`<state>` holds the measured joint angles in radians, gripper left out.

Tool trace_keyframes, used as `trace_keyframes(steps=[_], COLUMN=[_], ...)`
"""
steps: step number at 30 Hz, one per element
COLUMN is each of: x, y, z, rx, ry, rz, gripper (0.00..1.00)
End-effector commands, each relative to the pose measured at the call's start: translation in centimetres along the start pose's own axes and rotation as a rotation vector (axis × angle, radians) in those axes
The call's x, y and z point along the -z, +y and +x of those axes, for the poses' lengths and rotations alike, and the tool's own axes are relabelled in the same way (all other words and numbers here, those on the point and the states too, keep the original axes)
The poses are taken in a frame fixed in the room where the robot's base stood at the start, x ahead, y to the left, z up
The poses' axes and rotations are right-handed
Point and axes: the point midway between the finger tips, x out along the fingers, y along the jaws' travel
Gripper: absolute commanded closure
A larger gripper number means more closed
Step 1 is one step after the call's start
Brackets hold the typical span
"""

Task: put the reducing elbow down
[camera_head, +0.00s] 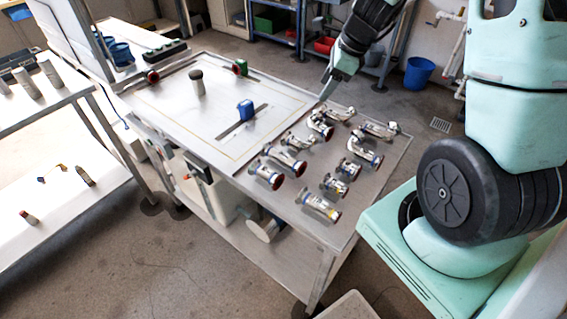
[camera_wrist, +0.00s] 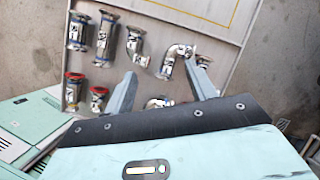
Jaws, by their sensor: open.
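My gripper (camera_head: 325,92) is at the far edge of the group of metal pipe fittings on the table. In the wrist view my gripper (camera_wrist: 160,76) has its two fingers apart, and nothing is clamped between them. A curved metal fitting (camera_wrist: 158,102) lies low between the fingers, partly hidden by the gripper body. Another bent elbow fitting (camera_wrist: 178,55) lies just beyond the fingertips. In the head view, bent fittings (camera_head: 320,125) lie near the gripper. I cannot tell which of these is the reducing elbow.
The metal table (camera_head: 225,140) bears several other fittings (camera_head: 318,206) in loose rows at the right, some with red ends. A shelf rack (camera_head: 60,110) stands at left.

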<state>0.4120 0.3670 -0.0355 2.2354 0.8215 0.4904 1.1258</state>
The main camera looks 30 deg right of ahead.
Motion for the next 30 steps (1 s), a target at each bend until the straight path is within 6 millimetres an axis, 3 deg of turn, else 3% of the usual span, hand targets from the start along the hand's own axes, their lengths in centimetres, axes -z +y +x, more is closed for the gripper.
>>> trace_keyframes(steps=[1, 3, 6, 9, 12, 15, 19, 30], x=[-3.8, -7.9, -11.6, -12.5, -11.7, -10.5, -9.4, -9.1], y=[3.5, 9.1, 17.8, 25.6, 31.2, 34.6, 36.6, 36.9], z=[0.0, -0.2, -1.1, -2.5, -3.9, -5.0, -5.8, -5.9], rx=[-0.052, -0.128, -0.235, -0.33, -0.407, -0.464, -0.505, -0.517], ry=[-0.011, -0.026, -0.053, -0.083, -0.107, -0.12, -0.125, -0.126], rz=[-0.241, -0.622, -1.206, -1.766, -2.248, -2.605, -2.858, -2.919], gripper=[0.44, 0.44, 0.44, 0.44, 0.44, 0.44, 0.44, 0.44])
